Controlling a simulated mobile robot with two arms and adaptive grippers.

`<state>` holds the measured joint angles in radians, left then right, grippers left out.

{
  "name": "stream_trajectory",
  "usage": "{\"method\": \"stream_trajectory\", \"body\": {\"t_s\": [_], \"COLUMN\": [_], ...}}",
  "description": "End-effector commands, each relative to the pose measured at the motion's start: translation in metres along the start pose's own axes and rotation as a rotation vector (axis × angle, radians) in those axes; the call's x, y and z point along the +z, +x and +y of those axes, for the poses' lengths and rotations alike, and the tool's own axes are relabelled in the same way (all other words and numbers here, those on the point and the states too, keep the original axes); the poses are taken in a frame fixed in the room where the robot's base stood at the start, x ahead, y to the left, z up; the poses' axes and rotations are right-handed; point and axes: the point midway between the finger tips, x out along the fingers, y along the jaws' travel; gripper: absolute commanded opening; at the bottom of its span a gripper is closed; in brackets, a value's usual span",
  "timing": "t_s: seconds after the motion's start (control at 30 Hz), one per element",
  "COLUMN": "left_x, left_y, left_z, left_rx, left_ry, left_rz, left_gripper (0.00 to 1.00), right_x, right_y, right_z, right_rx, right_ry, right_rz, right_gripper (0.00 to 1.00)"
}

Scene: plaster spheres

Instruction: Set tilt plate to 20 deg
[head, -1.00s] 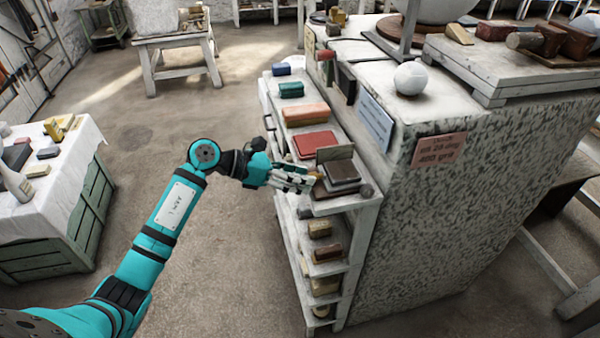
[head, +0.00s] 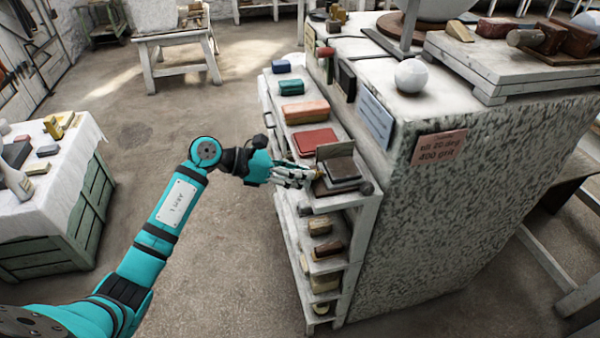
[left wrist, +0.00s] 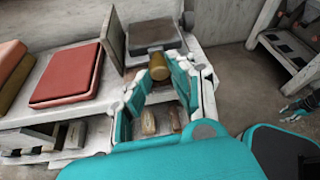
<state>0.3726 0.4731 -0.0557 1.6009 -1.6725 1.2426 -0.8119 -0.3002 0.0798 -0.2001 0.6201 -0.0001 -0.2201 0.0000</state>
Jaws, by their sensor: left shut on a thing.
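The tilt plate (head: 343,167) is a dark slab on a brown base at the near end of the shelf top, beside an upright brownish board (head: 334,150). A small brass knob (left wrist: 160,66) sticks out from its side in the left wrist view. My left gripper (head: 312,178) reaches in from the left, its fingers shut on this knob. In the left wrist view the fingers stand on both sides of the knob, which partly hides behind them. The plate's exact angle cannot be read. My right gripper (left wrist: 300,106) shows small at the right edge of the left wrist view.
A pink card (head: 442,147) on the speckled block reads about 20 deg and 400 grit. A red block (head: 315,140) and other coloured blocks lie along the shelf. A white sphere (head: 411,76) sits on the block. A cloth-covered crate table (head: 75,180) stands left; floor between is clear.

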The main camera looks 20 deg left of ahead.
Motion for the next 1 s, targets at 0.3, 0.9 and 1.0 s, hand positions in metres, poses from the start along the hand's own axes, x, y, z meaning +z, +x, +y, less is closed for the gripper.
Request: {"method": "stream_trajectory", "body": {"t_s": [0.3,0.9,1.0], "left_x": [0.034,0.051,0.05], "left_y": [-0.007,-0.004,-0.004], "left_z": [-0.005,-0.007,-0.007], "left_rx": [0.024,0.031,0.03], "left_ry": [-0.011,-0.019,-0.02], "left_rz": [0.187,0.221,0.223], "left_gripper": [0.0,0.3,0.43], "right_x": [-0.004,-0.003,-0.003], "right_y": [-0.041,-0.038,-0.038], "right_z": [0.001,0.001,0.001], "right_rx": [0.0,0.0,0.0], "right_ry": [0.0,0.0,0.0], "right_rz": [0.0,0.0,0.0], "right_gripper": [0.4,0.4,0.4]}}
